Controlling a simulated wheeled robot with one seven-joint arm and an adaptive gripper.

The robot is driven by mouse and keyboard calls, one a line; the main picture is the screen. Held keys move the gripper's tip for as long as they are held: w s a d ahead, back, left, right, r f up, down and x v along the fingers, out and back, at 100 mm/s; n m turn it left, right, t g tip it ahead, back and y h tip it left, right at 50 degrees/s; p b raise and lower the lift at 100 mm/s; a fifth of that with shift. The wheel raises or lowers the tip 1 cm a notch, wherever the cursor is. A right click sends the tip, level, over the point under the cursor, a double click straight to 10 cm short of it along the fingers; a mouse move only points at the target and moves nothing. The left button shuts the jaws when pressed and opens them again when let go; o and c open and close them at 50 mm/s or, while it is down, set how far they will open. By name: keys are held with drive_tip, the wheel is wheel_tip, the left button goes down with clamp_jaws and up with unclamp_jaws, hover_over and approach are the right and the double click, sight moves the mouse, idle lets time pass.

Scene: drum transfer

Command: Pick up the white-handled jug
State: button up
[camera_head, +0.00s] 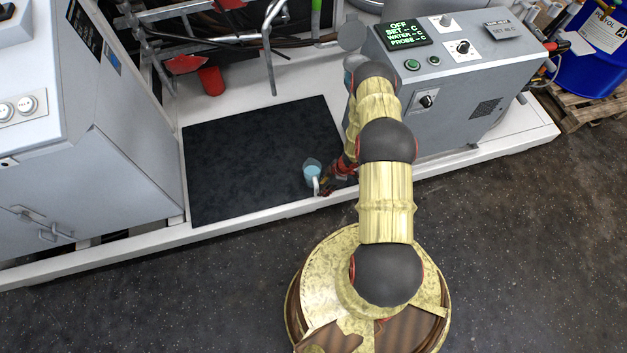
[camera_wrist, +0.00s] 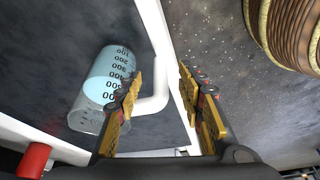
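The jug (camera_head: 312,170) is a small clear measuring jug with pale blue contents. It stands on the black mat (camera_head: 240,150) near the mat's front right edge. In the wrist view the jug (camera_wrist: 105,88) shows its printed scale, and its white handle (camera_wrist: 158,85) extends toward the space between the fingers. My gripper (camera_wrist: 165,105) is open, with one finger overlapping the jug's side in the picture and the other beyond the handle. In the head view my gripper (camera_head: 325,184) is just right of the jug. I cannot tell whether a finger touches it.
A white frame rail (camera_head: 250,211) runs along the mat's front. A grey control box (camera_head: 440,85) stands to the right and a grey cabinet (camera_head: 85,150) to the left. A red cylinder (camera_head: 211,81) is behind the mat. The mat's left part is clear.

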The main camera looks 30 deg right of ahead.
sight(316, 193)
drive_tip(key=shift+b+x, duration=2.05)
drive_tip(key=shift+x, duration=1.85)
drive_tip(key=shift+w+a+r, duration=0.1)
drive_tip(key=shift+a, duration=0.05)
drive_tip(key=shift+c, duration=1.3)
clamp_jaws()
